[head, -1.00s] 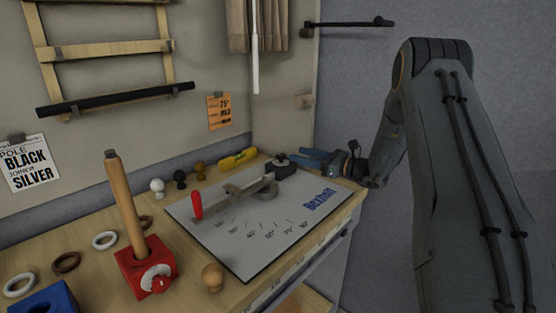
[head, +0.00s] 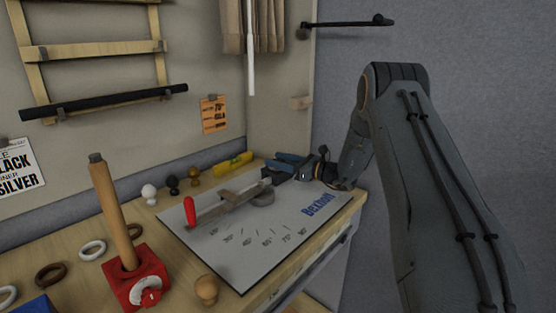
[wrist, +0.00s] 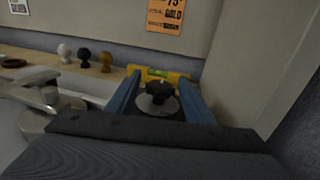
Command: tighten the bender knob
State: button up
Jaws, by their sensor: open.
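The bender is a metal arm with a red handle (head: 190,211) on a pale board (head: 245,245) marked with angles. In the wrist view the black bender knob (wrist: 157,92) sits on a round metal disc, between the two blue fingers of my gripper (wrist: 160,98). The fingers are open, one on each side of the knob, with gaps showing. In the head view my gripper (head: 288,165) is at the far right end of the bender, and it hides the knob there.
A yellow level (head: 233,161) lies behind the bender. White, black and wooden finials (head: 149,193) stand to the left. A red block (head: 136,278) holds a wooden pole at the front left, with rings beside it. A wall rises close at the right.

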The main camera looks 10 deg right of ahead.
jog(key=shift+w+a, duration=0.1)
jog(key=shift+w, duration=0.05)
jog(key=shift+c, duration=0.5)
jog(key=c, duration=0.9)
jog(key=shift+c, duration=0.2)
